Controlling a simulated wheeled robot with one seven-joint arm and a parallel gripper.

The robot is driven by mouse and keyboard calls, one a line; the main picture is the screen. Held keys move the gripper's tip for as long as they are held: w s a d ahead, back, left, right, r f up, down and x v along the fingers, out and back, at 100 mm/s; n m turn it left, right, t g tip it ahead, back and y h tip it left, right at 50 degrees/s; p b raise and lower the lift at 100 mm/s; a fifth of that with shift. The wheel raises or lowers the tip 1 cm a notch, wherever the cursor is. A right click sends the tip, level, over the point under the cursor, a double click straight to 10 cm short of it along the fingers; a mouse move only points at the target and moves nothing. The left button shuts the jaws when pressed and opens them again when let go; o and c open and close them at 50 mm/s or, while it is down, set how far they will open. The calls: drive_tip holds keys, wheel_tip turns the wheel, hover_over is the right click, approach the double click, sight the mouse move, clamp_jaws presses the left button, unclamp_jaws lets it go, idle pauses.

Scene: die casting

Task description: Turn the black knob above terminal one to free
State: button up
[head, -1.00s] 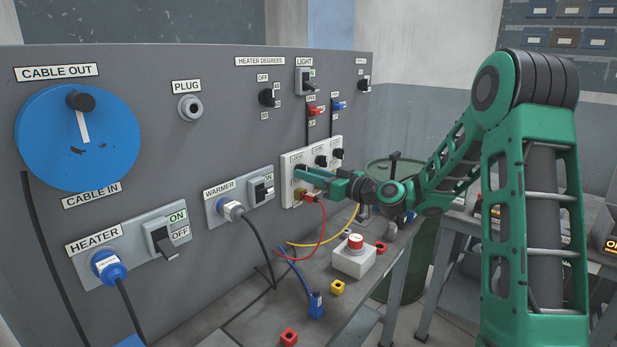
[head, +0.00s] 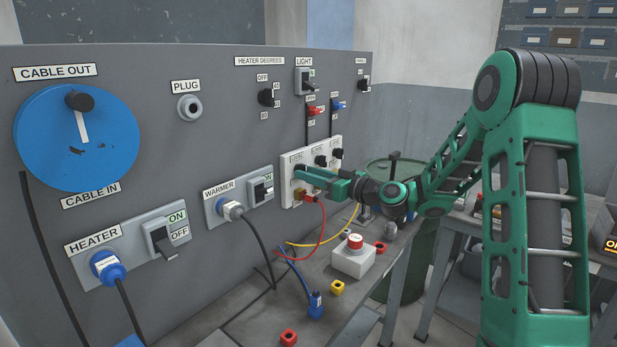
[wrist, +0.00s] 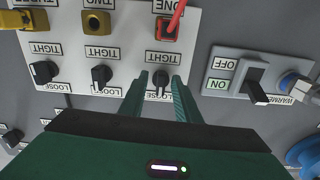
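The black knob above terminal one (wrist: 162,84) is on a white panel (wrist: 195,50), with a TIGHT label on one side and a LOOSE label on the other. Its exact pointer direction is hard to tell. My gripper (wrist: 161,82) is open, with one green finger on each side of this knob. A small gap seems to show between knob and fingers; contact cannot be told. In the head view my gripper (head: 304,174) is at the panel's left end and partly hides the knob. A red plug (wrist: 168,28) sits in terminal one.
Two similar knobs (wrist: 101,76) (wrist: 44,71) sit beside it, near terminals two and three. The warmer switch (wrist: 254,80) is close on the other side. Red and yellow cables hang below the panel. A red-topped button box (head: 354,258) stands on the bench.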

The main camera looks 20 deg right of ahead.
drive_tip(key=v, duration=1)
drive_tip(key=s+f+m+g+h, duration=0.1)
drive_tip(key=s+f+g+h, duration=0.4)
drive_tip(key=s+f+g, duration=0.45)
drive_tip(key=s+d+m+g+h, duration=0.1)
drive_tip(key=s+d+m, duration=0.2)
drive_tip(key=s, duration=0.7)
drive_tip(key=s+d+m+g+h, duration=0.2)
drive_tip(key=s+d+m, duration=0.2)
drive_tip(key=s, duration=0.7)
drive_tip(key=s+d+m+g+h, duration=0.2)
drive_tip(key=s+d+m, duration=0.2)
drive_tip(key=s, duration=0.7)
drive_tip(key=shift+s+d+f+m, duration=0.15)
drive_tip(key=shift+f+m, duration=0.35)
